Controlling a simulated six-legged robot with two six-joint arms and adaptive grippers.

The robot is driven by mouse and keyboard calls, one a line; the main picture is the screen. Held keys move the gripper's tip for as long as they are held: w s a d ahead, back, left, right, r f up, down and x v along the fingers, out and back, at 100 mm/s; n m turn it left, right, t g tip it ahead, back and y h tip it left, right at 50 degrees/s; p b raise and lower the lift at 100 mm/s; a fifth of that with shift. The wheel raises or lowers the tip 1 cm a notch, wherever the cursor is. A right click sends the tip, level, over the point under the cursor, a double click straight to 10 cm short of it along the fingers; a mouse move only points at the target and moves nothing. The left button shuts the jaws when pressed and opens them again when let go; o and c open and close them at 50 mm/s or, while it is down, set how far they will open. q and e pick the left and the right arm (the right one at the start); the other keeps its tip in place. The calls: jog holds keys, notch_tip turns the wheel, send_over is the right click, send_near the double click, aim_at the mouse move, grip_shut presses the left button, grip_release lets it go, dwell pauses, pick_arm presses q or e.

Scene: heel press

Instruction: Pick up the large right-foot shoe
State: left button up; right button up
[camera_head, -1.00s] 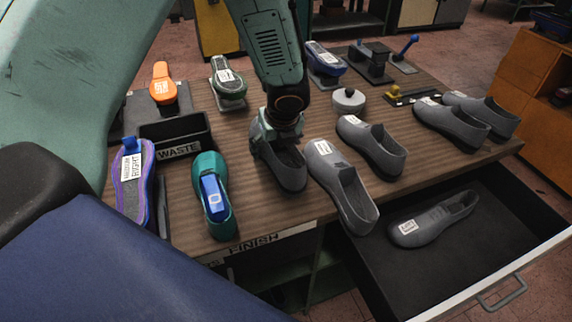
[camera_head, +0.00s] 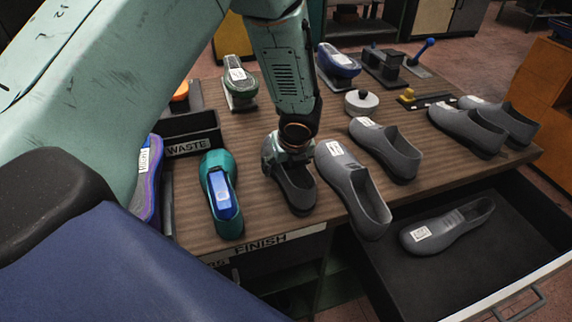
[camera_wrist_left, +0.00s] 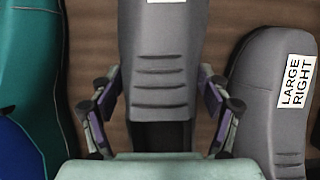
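My left gripper (camera_head: 291,158) is over a dark grey shoe (camera_head: 297,195) near the table's front edge. In the left wrist view my gripper's fingers (camera_wrist_left: 160,100) lie along both sides of this grey shoe (camera_wrist_left: 160,60) and appear to press on it. Its white label is cut off at the top, so I cannot read it. I cannot tell whether the shoe is clear of the table. Just right of it is a grey shoe with a label (camera_head: 353,187); in the left wrist view this shoe (camera_wrist_left: 262,100) reads LARGE RIGHT. My right gripper is not in view.
A teal shoe (camera_head: 221,195) stands close on the left, beside the WASTE bin (camera_head: 190,135). More grey shoes (camera_head: 385,150) (camera_head: 468,128) stand at the right. An open drawer (camera_head: 470,265) at the front right holds another grey shoe (camera_head: 447,224).

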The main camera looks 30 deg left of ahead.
pick_arm(q)
jog(key=o, duration=0.4)
